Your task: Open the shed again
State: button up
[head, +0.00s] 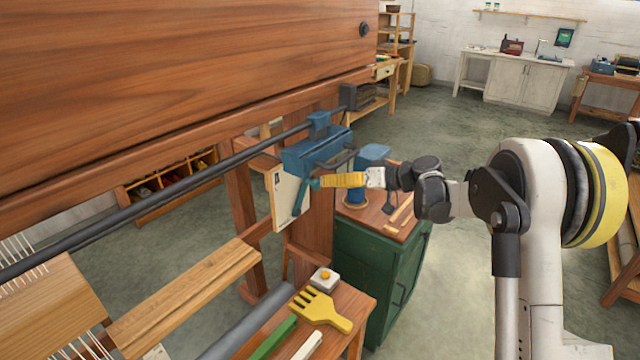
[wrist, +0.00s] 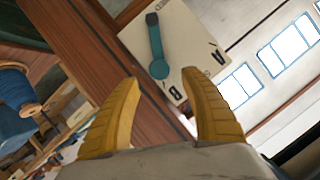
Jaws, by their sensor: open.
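A teal lever (wrist: 156,48) sits on a cream plate (wrist: 189,38) marked A and B. In the wrist view its rounded teal end is just beyond the gap between my fingertips, and its dark end points to the picture's top. In the head view the lever (head: 300,198) slants down across the plate (head: 284,205), below a blue housing (head: 318,148) on the loom's bar. My gripper (wrist: 161,78) is open with nothing between its yellow fingers. In the head view my gripper (head: 323,181) is right of the lever's upper end. I cannot tell whether they touch.
The loom's wooden beam (head: 180,80) fills the upper left. A green cabinet (head: 375,280) with a blue spool (head: 372,165) stands close behind my gripper. A small bench below holds a yellow comb (head: 320,308). The floor (head: 450,280) right of the cabinet is clear.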

jog(key=v, duration=0.6)
jog(key=shift+s, duration=0.15)
jog(key=shift+d+r, duration=0.15)
jog(key=s+r+m+h, duration=0.35)
jog(key=s+h, duration=0.25)
jog(key=s, duration=1)
jog(key=s+d+f+m+h, duration=0.1)
jog(key=s+d+f+h, duration=0.1)
jog(key=s, duration=0.9)
jog(key=s+d+f+m+t+h, duration=0.1)
jog(key=s+d+f+m+h, duration=0.1)
jog(key=s+d, duration=0.4)
jog(key=s+f+h, duration=0.1)
jog(key=s+h, duration=0.1)
jog(key=s, duration=0.3)
jog(key=shift+d+h, duration=0.25)
jog(key=shift+h, duration=0.15)
jog(key=shift+f, duration=0.1)
